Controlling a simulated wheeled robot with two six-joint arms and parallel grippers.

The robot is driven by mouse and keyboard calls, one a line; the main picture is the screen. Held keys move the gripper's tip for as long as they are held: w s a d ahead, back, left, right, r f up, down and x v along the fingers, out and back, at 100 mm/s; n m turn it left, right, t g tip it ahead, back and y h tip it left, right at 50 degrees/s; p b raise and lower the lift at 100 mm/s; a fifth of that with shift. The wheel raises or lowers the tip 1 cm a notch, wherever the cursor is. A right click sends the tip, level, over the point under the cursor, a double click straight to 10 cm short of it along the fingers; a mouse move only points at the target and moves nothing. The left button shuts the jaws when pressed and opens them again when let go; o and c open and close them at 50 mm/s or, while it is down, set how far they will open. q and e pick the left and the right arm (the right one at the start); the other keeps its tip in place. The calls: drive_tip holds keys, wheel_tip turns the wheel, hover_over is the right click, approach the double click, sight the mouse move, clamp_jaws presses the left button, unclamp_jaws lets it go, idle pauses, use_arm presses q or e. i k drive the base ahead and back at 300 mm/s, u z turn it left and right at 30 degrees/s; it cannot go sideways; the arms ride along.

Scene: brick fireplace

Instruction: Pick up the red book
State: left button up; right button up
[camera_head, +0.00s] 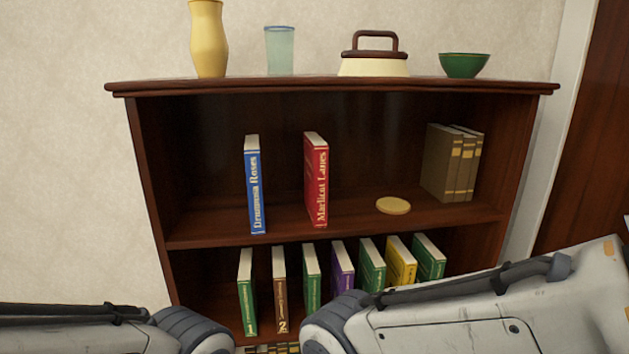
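The red book (316,181) stands upright on the upper shelf of the dark wooden bookcase, its spine with pale lettering facing me. It stands by itself, with a gap on each side. A blue book (254,186) stands upright to its left. My two arms show as pale links along the bottom of the head view, below and in front of the shelf. Neither gripper is in view, and nothing touches the red book.
A yellow disc (393,205) and several brown books (451,162) are right of the red book. A yellow vase (208,40), glass (280,51), lidded dish (374,67) and green bowl (464,66) stand on top.

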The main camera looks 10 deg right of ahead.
sight(316, 148)
drive_tip(key=k, duration=0.6)
drive_tip(key=u, duration=0.65)
drive_tip(key=i, duration=1.1)
drive_tip(key=z, duration=0.2)
